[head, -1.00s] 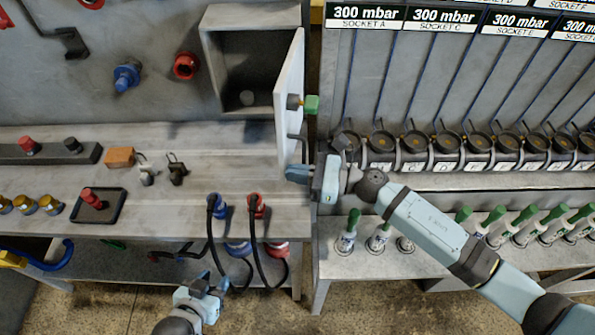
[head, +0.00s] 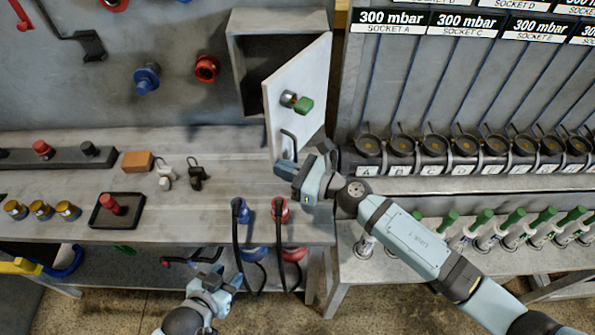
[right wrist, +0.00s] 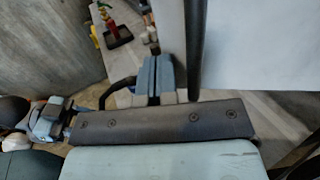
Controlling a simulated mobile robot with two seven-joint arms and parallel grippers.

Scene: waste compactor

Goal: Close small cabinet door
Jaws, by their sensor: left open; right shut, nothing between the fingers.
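The small cabinet (head: 238,52) is a grey box on the wall panel. My left gripper (head: 228,280) is open and empty, low in front of the workbench.
The workbench (head: 225,160) holds an orange block (head: 137,161), two small padlock-like items (head: 197,175) and a black tray (head: 117,211) with a red piece. Blue and red plugs (head: 280,210) hang at its front edge. Numerous sockets (head: 435,147) line the right side.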

